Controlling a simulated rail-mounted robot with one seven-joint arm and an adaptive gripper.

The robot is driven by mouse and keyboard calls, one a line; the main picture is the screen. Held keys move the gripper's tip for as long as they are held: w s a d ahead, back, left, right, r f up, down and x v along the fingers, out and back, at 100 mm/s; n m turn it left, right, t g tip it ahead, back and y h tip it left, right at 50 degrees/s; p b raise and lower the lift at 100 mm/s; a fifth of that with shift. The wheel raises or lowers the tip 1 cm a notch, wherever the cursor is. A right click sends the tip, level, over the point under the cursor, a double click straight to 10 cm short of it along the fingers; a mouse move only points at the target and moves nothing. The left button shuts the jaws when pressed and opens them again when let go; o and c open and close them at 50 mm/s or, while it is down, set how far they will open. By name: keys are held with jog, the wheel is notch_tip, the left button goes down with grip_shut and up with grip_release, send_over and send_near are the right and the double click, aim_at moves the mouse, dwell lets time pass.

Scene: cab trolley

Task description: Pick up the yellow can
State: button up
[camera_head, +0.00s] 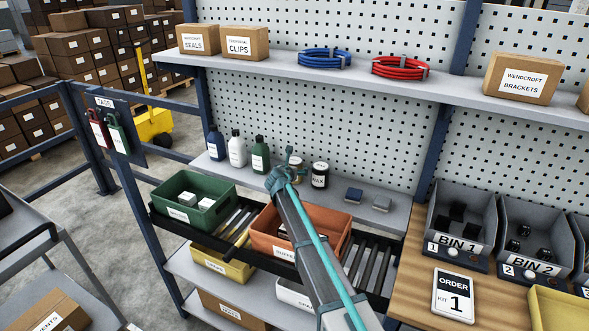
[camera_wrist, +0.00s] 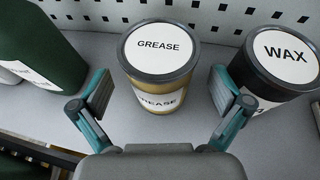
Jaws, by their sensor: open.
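The yellow can (camera_wrist: 158,98) stands upright on the shelf, with a white lid marked GREASE and a grey rim. In the wrist view my gripper (camera_wrist: 161,92) is open, with one finger on each side of the can's near part. The fingers do not visibly grip it. In the head view the yellow can (camera_head: 298,172) is partly hidden behind my gripper (camera_head: 284,173).
A dark WAX can (camera_wrist: 278,58) stands close by on the right, near my right finger. A dark green bottle (camera_wrist: 38,50) stands to the left. The pegboard (camera_wrist: 215,18) rises behind. An orange bin (camera_head: 262,237) lies below the shelf.

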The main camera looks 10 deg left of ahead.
jog(key=x, duration=0.2)
jog(key=shift+w+f, duration=0.1)
jog(key=shift+w, duration=0.3)
jog(key=c, duration=1.5)
jog(key=shift+c, duration=0.5)
jog(key=shift+s, duration=0.1)
